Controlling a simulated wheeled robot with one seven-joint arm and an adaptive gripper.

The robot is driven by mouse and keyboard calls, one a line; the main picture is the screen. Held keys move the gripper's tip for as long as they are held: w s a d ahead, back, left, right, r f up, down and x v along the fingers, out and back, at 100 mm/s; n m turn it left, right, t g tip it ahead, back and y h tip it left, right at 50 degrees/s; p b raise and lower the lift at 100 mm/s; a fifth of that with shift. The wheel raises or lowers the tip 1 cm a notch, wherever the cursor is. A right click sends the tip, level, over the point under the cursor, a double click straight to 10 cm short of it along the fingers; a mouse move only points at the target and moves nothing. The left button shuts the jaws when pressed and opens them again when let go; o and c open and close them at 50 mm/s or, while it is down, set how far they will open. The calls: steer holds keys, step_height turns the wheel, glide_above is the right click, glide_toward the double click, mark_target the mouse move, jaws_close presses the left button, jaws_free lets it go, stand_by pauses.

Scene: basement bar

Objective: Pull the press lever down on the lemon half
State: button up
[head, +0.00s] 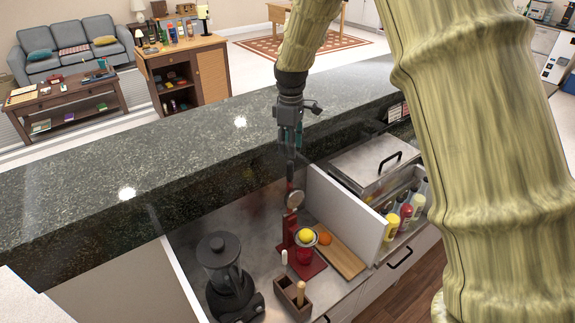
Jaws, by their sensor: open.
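A red press (289,225) stands on the sunken counter. Its raised arm carries a silver cone (296,199). A yellow lemon half (306,235) sits in the press's cup, in front of and below the cone. The lever rises behind the cone, and its red upper end (290,186) is just below my gripper. My gripper (291,172) points down from above, seen nearly edge-on and small. Its fingers are open. I cannot tell whether they touch the lever or surround it.
A cutting board (341,256) with an orange (325,238) lies right of the press. A black blender (226,275) stands left, and a wooden box (294,298) in front. A white partition (345,213) and the raised dark stone bar (190,155) border this area.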

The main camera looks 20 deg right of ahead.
mark_target(290, 171)
steer(key=shift+s+f+p, duration=0.1)
steer(key=shift+f+p, duration=1.65)
steer(key=shift+f, duration=3.4)
jaws_close()
